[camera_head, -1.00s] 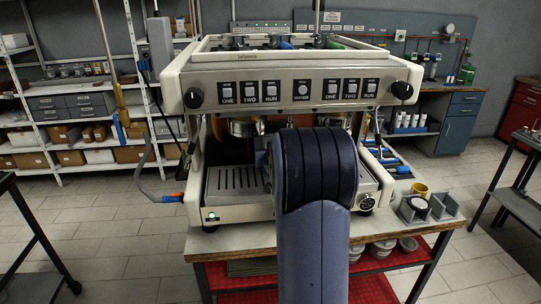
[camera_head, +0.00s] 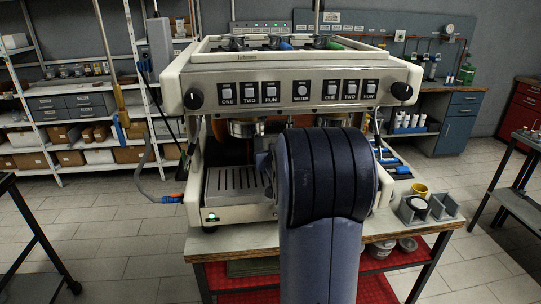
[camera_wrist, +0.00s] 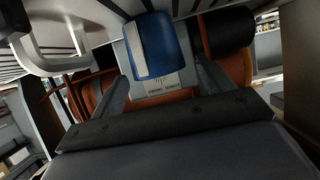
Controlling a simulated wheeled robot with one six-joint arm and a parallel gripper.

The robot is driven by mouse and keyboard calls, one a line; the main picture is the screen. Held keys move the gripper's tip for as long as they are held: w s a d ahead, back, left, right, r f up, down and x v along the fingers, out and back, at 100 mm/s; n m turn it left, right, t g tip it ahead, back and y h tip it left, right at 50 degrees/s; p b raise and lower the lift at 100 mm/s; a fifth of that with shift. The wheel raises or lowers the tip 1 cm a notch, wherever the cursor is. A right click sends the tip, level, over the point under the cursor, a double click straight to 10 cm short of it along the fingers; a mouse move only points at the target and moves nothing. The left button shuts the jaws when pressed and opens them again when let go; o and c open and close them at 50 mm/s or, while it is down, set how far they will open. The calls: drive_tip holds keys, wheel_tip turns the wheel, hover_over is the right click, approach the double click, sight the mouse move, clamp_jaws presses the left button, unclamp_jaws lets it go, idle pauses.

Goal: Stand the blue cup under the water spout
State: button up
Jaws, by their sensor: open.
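The blue cup (camera_wrist: 160,45) shows in the wrist view with a pale strip along its left side. It lies ahead of my open gripper (camera_wrist: 163,77), in line with the gap between the two grey fingers. I cannot tell whether either finger touches it. Slatted surfaces show near it at the top of that view. In the head view my arm hides the cup, the gripper and the area below the WATER button. The water spout cannot be made out with certainty.
The coffee machine (camera_head: 290,92) stands on a worktable (camera_head: 255,238). Its drip tray (camera_head: 232,185) is visible on the left. A yellow cup (camera_head: 420,189) and grey holders (camera_head: 443,205) sit at the right. A pale curved part (camera_wrist: 45,62) is near the gripper's left.

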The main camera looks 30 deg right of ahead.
drive_tip(key=p+v, duration=0.1)
drive_tip(key=v, duration=0.6)
drive_tip(key=shift+s+a+r, duration=0.1)
drive_tip(key=shift+s+r, duration=0.05)
drive_tip(key=shift+s, duration=0.2)
drive_tip(key=x, duration=1.2)
drive_tip(key=shift+w+r+b, duration=0.1)
drive_tip(key=shift+r+b, duration=0.1)
drive_tip(key=shift+b, duration=0.15)
drive_tip(key=shift+r+p, duration=0.3)
drive_tip(key=shift+r, duration=0.1)
drive_tip(key=shift+f, duration=0.15)
